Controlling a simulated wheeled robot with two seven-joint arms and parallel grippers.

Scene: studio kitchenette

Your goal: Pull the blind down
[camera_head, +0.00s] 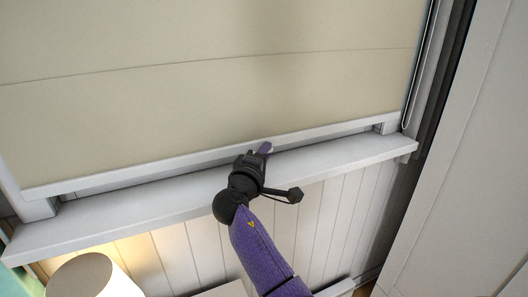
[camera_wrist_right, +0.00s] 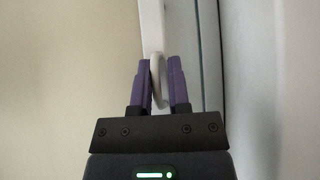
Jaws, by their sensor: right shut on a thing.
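The beige blind (camera_head: 220,90) covers nearly the whole window in the head view. Its pale bottom bar (camera_head: 120,175) hangs a little above the sill, with a narrow gap below it. My right gripper (camera_head: 262,150) is at the bar, near its middle. In the right wrist view my right gripper (camera_wrist_right: 159,82) is shut on a white pull ring (camera_wrist_right: 158,85) between its purple fingers. The ring hangs at the white bar (camera_wrist_right: 151,25), with the blind fabric (camera_wrist_right: 60,80) to the left. In the head view the ring is hidden by the gripper. My left gripper is not in view.
A white window sill (camera_head: 330,155) runs just below the bar. A cord (camera_head: 420,65) hangs along the window's right side. A lit lamp shade (camera_head: 90,278) stands at lower left. A pale panel (camera_head: 460,180) bounds the right side.

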